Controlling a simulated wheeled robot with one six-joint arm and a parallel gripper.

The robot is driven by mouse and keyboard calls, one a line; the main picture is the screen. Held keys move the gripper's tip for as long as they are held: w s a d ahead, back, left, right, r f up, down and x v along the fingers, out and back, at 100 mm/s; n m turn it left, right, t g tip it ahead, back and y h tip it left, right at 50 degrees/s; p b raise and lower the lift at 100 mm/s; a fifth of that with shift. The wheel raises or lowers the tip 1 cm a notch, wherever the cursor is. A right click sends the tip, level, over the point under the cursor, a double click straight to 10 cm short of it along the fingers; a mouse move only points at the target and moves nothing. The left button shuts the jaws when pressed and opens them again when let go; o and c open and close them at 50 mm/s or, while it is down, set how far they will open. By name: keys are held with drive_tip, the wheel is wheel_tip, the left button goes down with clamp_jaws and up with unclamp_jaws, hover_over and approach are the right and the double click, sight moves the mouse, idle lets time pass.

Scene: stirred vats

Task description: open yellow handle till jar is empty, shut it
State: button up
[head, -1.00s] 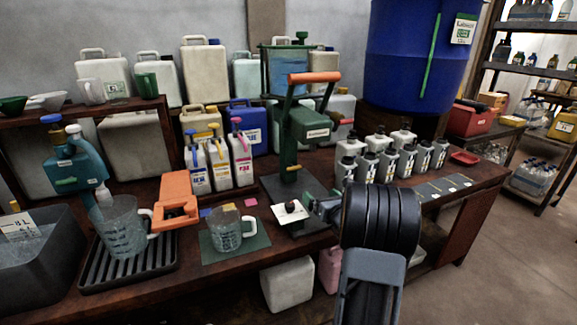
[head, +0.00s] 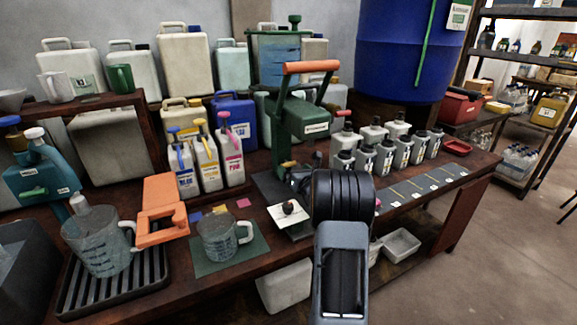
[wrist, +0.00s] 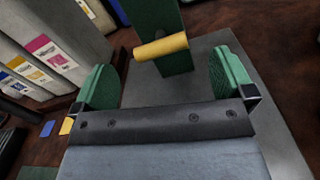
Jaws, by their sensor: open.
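The yellow handle (wrist: 160,47) is a short bar on the front of a green column in the wrist view. My gripper (wrist: 165,80) is open, with one green-padded finger on each side and the handle ahead between them, apart from both. The jar (head: 278,70) is clear, holds blue liquid and sits at the top of the green stand (head: 303,118) in the head view. My wrist hides much of the stand's foot there. I cannot make out the handle clearly in the head view.
An orange-gripped lever (head: 311,67) juts from the stand above my wrist. Three pump bottles (head: 205,160) stand left of it and several grey bottles (head: 366,158) right. A measuring jug (head: 217,238) rests on a green mat at the front. A white card (head: 290,213) lies nearby.

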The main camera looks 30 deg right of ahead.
sight(288, 164)
drive_tip(key=shift+w+d, duration=0.2)
drive_tip(key=shift+w, duration=1.1)
drive_tip(key=shift+w+d, duration=0.2)
drive_tip(key=shift+w, duration=1.1)
drive_tip(key=shift+c, duration=0.2)
drive_tip(key=c, duration=0.7)
drive_tip(key=shift+c, duration=0.2)
